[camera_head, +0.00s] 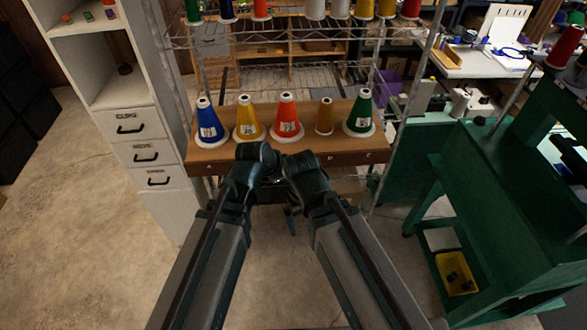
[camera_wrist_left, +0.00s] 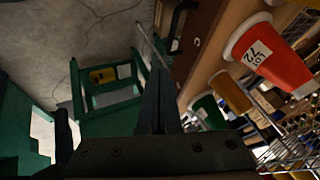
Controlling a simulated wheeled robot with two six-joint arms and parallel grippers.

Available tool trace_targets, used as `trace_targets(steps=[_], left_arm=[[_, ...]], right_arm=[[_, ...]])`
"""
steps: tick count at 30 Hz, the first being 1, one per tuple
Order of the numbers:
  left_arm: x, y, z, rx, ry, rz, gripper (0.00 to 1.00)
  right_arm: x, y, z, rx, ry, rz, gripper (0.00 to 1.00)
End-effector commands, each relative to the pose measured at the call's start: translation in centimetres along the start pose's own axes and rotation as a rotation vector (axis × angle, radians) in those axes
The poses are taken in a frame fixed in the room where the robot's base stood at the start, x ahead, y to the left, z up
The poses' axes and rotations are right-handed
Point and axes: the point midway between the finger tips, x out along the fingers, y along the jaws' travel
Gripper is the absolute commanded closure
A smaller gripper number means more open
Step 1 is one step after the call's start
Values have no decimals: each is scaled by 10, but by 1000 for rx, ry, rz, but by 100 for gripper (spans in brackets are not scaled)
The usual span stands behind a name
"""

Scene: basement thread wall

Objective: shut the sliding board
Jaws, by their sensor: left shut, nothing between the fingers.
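The wooden sliding board (camera_head: 225,160) sticks out from the wire rack at about waist height. Several thread cones stand upright on it: blue (camera_head: 208,122), yellow (camera_head: 247,118), red (camera_head: 287,117), a slim brown one (camera_head: 324,118) and green (camera_head: 361,113). Both my arms reach to the board's front, and my wrists hide part of its front edge. My left gripper (camera_wrist_left: 159,92) is shut and empty in the left wrist view, close to the board's front face (camera_wrist_left: 200,45); contact cannot be told. My right gripper's fingers cannot be made out in the head view.
A white drawer cabinet (camera_head: 140,130) stands left of the rack. A green bench (camera_head: 500,180) with a yellow bin (camera_head: 455,273) below stands at the right. More cones sit on the upper shelf. The concrete floor at left is clear.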

Motion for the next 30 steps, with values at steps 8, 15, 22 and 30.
trace_targets(steps=[8, 15, 22, 30], left_arm=[[-1, -9, -5, 56, 25, -28, 100], [12, -8, -5, 56, 24, -27, 100], [43, -8, -4, 55, 24, -26, 100], [92, -10, -5, 55, 23, -26, 100]], right_arm=[[-2, 0, 0, 0, 0, 0, 0], [9, -1, -1, -2, 0, 0, 0], [35, -3, -2, -4, 0, 1, 0], [74, -7, -5, -2, 0, 1, 0]])
